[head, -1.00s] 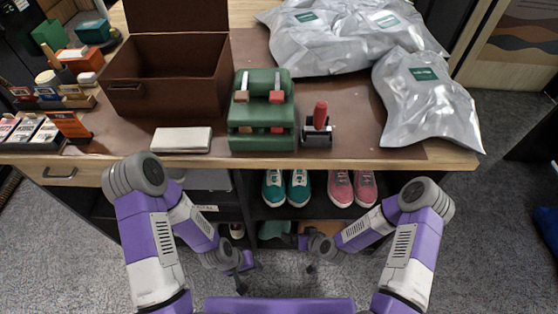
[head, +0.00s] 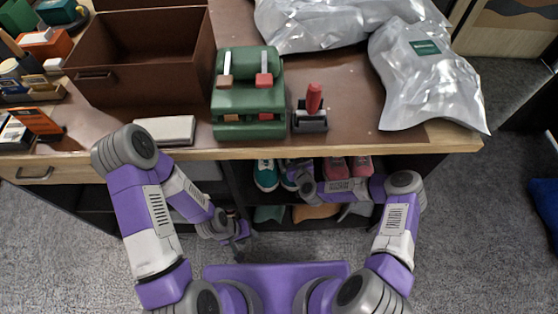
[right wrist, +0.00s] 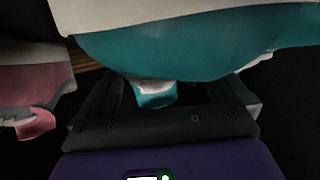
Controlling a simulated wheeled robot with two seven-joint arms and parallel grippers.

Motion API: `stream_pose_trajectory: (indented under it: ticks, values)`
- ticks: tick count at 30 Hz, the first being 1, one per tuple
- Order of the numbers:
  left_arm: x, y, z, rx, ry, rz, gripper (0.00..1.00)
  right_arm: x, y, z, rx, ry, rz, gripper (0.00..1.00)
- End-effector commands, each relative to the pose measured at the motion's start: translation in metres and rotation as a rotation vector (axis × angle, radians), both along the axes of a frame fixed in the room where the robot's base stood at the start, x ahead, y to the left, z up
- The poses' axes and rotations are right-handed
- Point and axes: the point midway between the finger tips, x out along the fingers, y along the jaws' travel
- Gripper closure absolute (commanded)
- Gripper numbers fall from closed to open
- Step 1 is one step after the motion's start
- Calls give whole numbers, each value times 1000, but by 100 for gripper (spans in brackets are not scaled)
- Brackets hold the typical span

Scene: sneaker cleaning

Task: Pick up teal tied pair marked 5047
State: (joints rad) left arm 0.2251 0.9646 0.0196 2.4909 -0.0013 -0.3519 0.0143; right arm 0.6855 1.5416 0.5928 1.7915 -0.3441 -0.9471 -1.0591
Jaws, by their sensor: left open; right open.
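The teal pair (head: 266,176) is on the upper shelf under the table, partly covered by my right arm in the head view. In the right wrist view a teal shoe (right wrist: 200,48) with a pale sole fills the top, very close to my right gripper (right wrist: 166,90). That gripper is open. A small teal and white piece (right wrist: 152,94) shows between its fingers; I cannot tell whether they touch it. No 5047 mark is readable. In the head view the right fingers are hidden at the shelf. My left gripper (head: 241,243) is open and empty, low in front of the shelves.
Pink shoes (head: 362,165) stand right of the teal pair; one shows at the left in the right wrist view (right wrist: 30,88). More footwear (head: 315,211) lies on the lower shelf. The tabletop edge (head: 350,148) overhangs the shelves. A green holder, brown box and silver bags are on top.

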Motion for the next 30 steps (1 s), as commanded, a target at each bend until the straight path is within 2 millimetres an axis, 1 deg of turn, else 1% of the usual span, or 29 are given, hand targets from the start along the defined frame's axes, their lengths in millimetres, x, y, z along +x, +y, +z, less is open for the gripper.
stream_pose_trajectory:
  ticks: [6,7,21,30]
  values:
    - [0,0,0,0,-1,0,57,1,0,0,0,1,1,0]
    - [0,0,0,0,-1,-1,57,1,0,1,0,1,1,3]
    - [0,0,0,0,-1,-1,57,0,2,0,2,3,4,75]
    - [0,0,1,0,-1,0,57,1,2,3,2,-2,4,76]
